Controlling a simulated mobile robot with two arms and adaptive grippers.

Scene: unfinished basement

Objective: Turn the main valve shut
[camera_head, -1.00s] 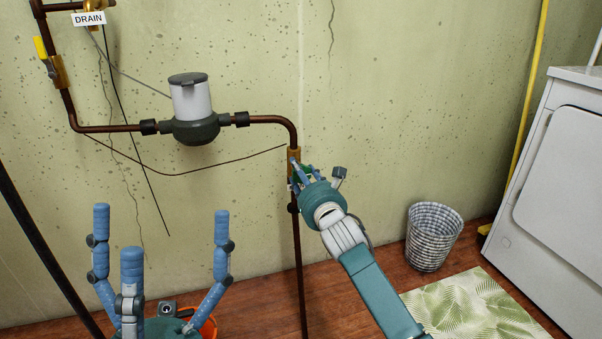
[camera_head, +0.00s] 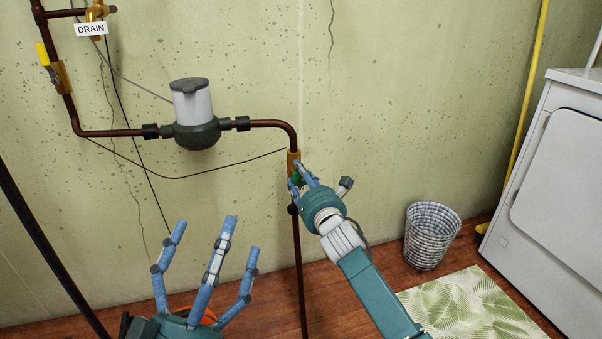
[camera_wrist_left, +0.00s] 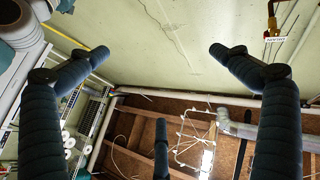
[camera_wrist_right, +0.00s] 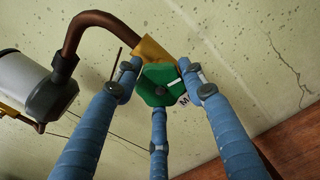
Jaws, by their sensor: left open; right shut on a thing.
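The main valve has a brass body (camera_head: 293,160) on the copper pipe below the meter's right-hand elbow. Its green handle (camera_wrist_right: 160,83) shows in the right wrist view, with a partly hidden white tag starting with "M" beside it. My right gripper (camera_head: 299,174) is shut on this green handle, its fingers around it; they also show in the right wrist view (camera_wrist_right: 157,80). The fingers hide much of the handle in the head view. My left gripper (camera_head: 222,236) is open and empty, low in front of the wall, away from the valve.
A grey water meter (camera_head: 197,130) sits on the pipe. At upper left are a yellow-handled valve (camera_head: 44,54) and a brass valve tagged "DRAIN" (camera_head: 90,29). A wastebasket (camera_head: 432,236), a leaf-pattern mat (camera_head: 470,312) and a white appliance (camera_head: 560,170) are at right.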

